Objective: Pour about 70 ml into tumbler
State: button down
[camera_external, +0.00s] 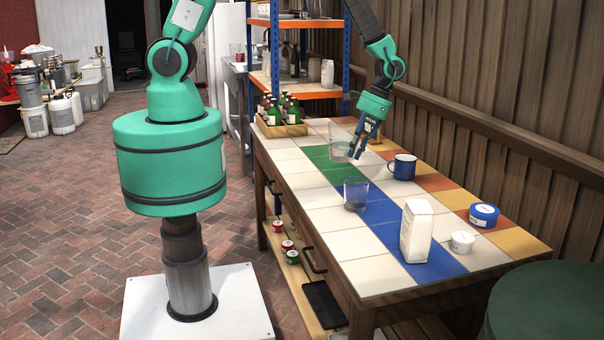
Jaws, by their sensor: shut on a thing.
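My gripper (355,153) is shut on a clear vessel (339,143), like a beaker or jug, and holds it above the tiled table. The vessel looks upright or slightly tilted, with some clear liquid low in it. A clear glass tumbler (356,192) stands upright on the table, nearer the camera, below and slightly right of the held vessel. Its bottom looks darker; I cannot tell whether that is liquid or thick glass. No stream shows between the two.
A blue mug (402,167) stands right of my gripper. A white carton (416,231), a small white tub (462,242) and a blue tin (484,215) stand at the near right. A crate of green bottles (281,128) is at the far end. The near-left tiles are clear.

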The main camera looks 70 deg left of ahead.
jog(key=w+d+f+n+h+p, duration=0.1)
jog(key=w+d+n+p, duration=0.4)
jog(key=d, duration=0.8)
jog(key=w+d+h+p, duration=0.1)
jog(key=w+d+p, duration=0.35)
jog(key=d, duration=0.95)
jog(key=shift+t, duration=0.3)
jog(key=shift+w+a+f+b, duration=0.1)
jog(key=shift+w+f+b, duration=0.25)
jog(key=shift+f, duration=1.1)
jog(key=shift+w+a+f+b, duration=0.1)
jog(key=shift+w+f+b, duration=0.2)
jog(key=shift+f, duration=1.1)
jog(key=shift+w+a+f+b, duration=0.1)
jog(key=shift+w+f+b, duration=0.25)
jog(key=shift+f, duration=1.1)
